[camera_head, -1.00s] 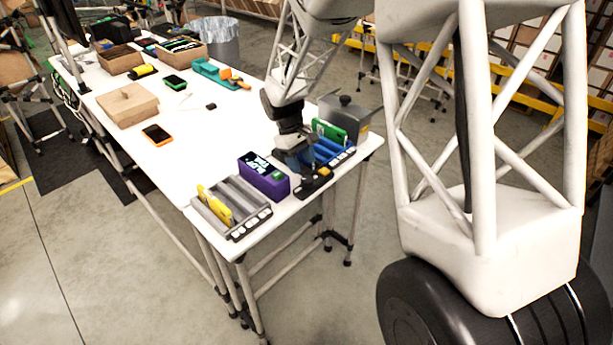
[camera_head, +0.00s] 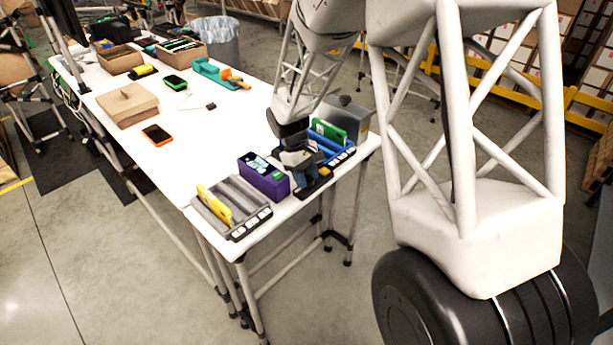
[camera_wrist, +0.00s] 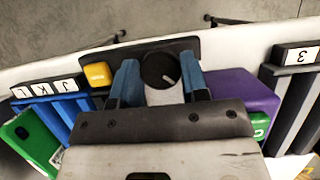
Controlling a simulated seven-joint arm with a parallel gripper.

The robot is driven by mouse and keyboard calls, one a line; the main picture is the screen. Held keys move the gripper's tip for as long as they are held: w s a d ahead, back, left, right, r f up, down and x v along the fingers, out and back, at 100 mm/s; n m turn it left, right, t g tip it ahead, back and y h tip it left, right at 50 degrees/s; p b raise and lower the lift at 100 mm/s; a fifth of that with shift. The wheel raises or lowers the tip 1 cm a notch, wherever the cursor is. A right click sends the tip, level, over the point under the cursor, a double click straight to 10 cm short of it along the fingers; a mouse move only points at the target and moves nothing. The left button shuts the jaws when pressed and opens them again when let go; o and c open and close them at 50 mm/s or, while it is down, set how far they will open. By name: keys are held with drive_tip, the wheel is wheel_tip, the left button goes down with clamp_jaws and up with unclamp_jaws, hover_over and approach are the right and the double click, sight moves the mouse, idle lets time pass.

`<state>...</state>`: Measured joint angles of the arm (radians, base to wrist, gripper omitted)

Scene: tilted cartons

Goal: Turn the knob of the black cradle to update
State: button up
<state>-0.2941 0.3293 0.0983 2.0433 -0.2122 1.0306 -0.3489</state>
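The black cradle (camera_wrist: 180,45) lies at the table's front edge, across the top of the wrist view. It carries a round black knob (camera_wrist: 158,69) with a pale pointer mark aimed toward the lower right, and a yellow button (camera_wrist: 97,74) to the left. My gripper (camera_wrist: 160,72) has its two blue fingers on either side of the knob, with a small gap at each side. It looks open; contact with the knob cannot be made out. In the head view my gripper (camera_head: 300,172) is low over the cradle (camera_head: 318,187) and hides most of it, including the knob.
A purple box (camera_head: 268,183) stands close on the left of the cradle, with a grey slotted rack (camera_head: 256,224) beyond it. A blue rack (camera_head: 340,156) with a green item (camera_head: 328,131) is close on the right. The table's middle (camera_head: 215,150) is mostly clear.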

drive_tip(key=shift+c, duration=0.8)
drive_tip(key=shift+m, duration=0.4)
drive_tip(key=m+g+y, duration=0.1)
drive_tip(key=m, duration=0.2)
drive_tip(key=shift+d, duration=0.1)
drive_tip(key=m+y, duration=0.2)
drive_tip(key=m, duration=0.2)
drive_tip(key=shift+m, duration=0.4)
drive_tip(key=m+y, duration=0.1)
drive_tip(key=m, duration=0.3)
drive_tip(key=shift+d+m+y, duration=0.15)
drive_tip(key=shift+m+y, duration=0.15)
drive_tip(key=shift+y, duration=0.1)
drive_tip(key=shift+m+t+y, duration=0.5)
drive_tip(key=shift+m+y, duration=0.2)
drive_tip(key=shift+m, duration=1.6)
